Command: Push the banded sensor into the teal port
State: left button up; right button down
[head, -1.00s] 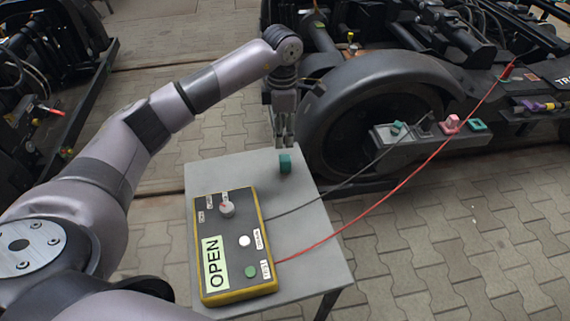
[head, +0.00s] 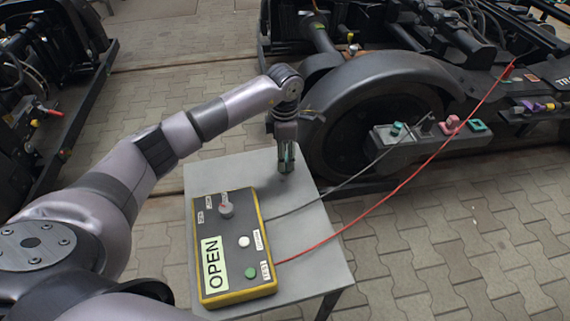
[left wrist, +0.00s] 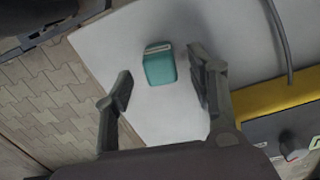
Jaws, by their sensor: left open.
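The banded sensor, a teal block with a pale band at one end (left wrist: 160,66), is at the table's far part. In the head view only a teal sliver (head: 287,154) shows between my fingers. My left gripper (head: 286,168) is open and points down over it; in the left wrist view its fingertips (left wrist: 158,70) are on either side of the block, with gaps on both sides. A teal square port (head: 477,126) sits on the bogie's grey bracket at right, beside a pink port (head: 450,125). My right gripper is not in view.
A yellow-edged control box (head: 233,248) marked OPEN takes up the near part of the grey table (head: 305,215). A grey cable and a red cable (head: 385,207) run from it to the bogie. Another teal piece (head: 397,128) sits on the bracket's left end.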

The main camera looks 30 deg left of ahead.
pick_arm(q)
jog(key=shift+d+f, duration=0.1)
jog(key=shift+f, duration=1.2)
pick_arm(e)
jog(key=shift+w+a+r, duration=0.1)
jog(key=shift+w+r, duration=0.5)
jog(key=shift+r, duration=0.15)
pick_arm(q)
jog(key=shift+c, duration=0.6)
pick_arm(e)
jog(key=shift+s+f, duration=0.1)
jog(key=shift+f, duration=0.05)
pick_arm(q)
jog(key=c, duration=0.9)
jog(key=shift+c, duration=0.7)
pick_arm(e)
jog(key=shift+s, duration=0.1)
